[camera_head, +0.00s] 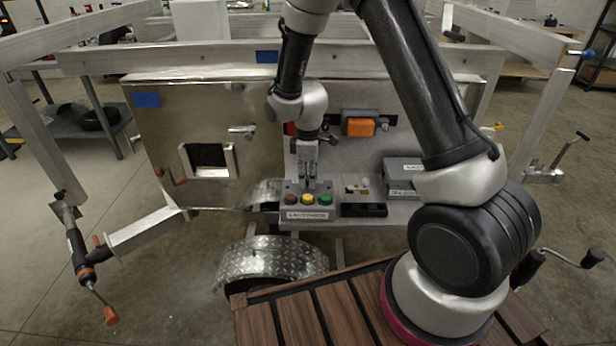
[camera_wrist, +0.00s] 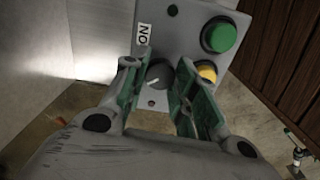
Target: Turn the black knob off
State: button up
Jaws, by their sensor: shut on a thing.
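In the wrist view the black knob (camera_wrist: 159,73) sits on a grey panel (camera_wrist: 178,22) between the two green-lined fingers of my gripper (camera_wrist: 158,68). My gripper is shut on it. A short pale mark shows on the knob's face, and a white "ON" label (camera_wrist: 143,34) lies beside it on the panel. In the head view my gripper (camera_head: 309,178) reaches down behind the grey button box (camera_head: 307,214), and the knob is hidden there.
A green button (camera_wrist: 219,36) and a yellow button (camera_wrist: 206,72) stand close to one finger. In the head view an orange box (camera_head: 360,124) and a dark-fronted box (camera_head: 363,209) are to the right. A metal fender (camera_head: 270,262) lies below.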

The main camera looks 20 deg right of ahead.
jog(key=shift+n, duration=0.5)
jog(key=o, duration=1.1)
jog(key=shift+c, duration=0.2)
notch_tip(320, 180, up, 12)
